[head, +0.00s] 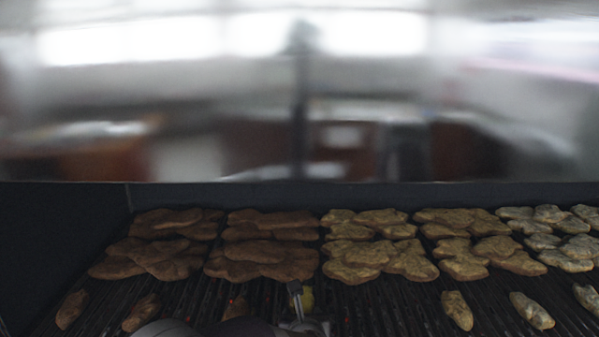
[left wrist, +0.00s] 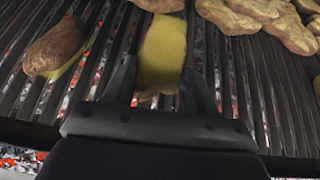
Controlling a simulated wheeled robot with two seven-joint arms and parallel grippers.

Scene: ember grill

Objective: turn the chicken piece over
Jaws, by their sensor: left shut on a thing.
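The chicken piece (left wrist: 161,52) is a small piece with a yellow-green face, between the two fingers of my left gripper (left wrist: 158,80) in the left wrist view. The gripper is shut on it. In the head view my left gripper (head: 296,292) reaches in from the bottom middle, and a bit of the yellow piece (head: 307,299) shows beside it. Whether the piece touches the bars is hard to tell. My right gripper is not in view.
The dark grill grate (head: 375,312) has glowing coals below. A small browned piece (left wrist: 55,46) lies left of the held one. Large pieces (head: 262,262) stand in rows behind. More small pieces (head: 457,309) lie along the front, with bare bars between.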

